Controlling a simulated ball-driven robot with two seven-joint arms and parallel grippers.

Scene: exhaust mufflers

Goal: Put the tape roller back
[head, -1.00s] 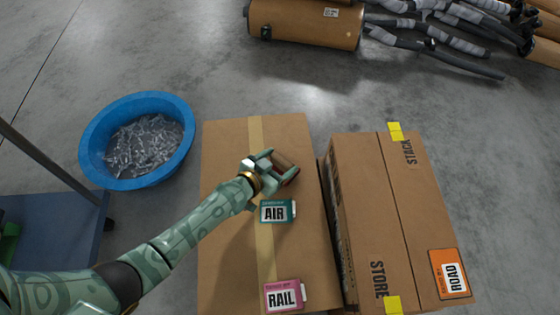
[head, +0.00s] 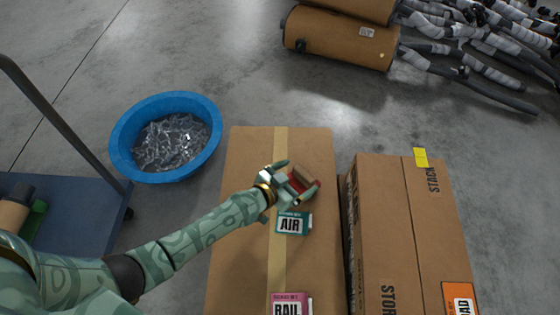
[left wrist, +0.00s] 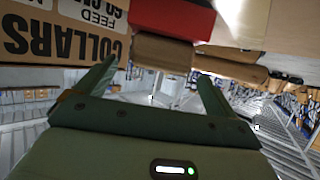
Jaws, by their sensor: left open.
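The tape roller (head: 305,178), brown with a red part, lies on the closed brown carton (head: 245,240) near its right edge. My left gripper (head: 286,183) is at the roller's left side, with its jaws open. In the left wrist view, a red block with a brown part (left wrist: 163,50), seemingly the roller, shows beyond and above the open fingers (left wrist: 157,72). Whether a finger touches it I cannot tell. My right gripper is not in view.
A teal AIR label (head: 292,223) and a pink RAIL label (head: 288,303) lie on the carton. A second taped carton (head: 405,220) stands to the right. A blue tub (head: 124,150) of clear pieces and a blue cart (head: 75,215) are left. Mufflers (head: 340,40) lie at the back.

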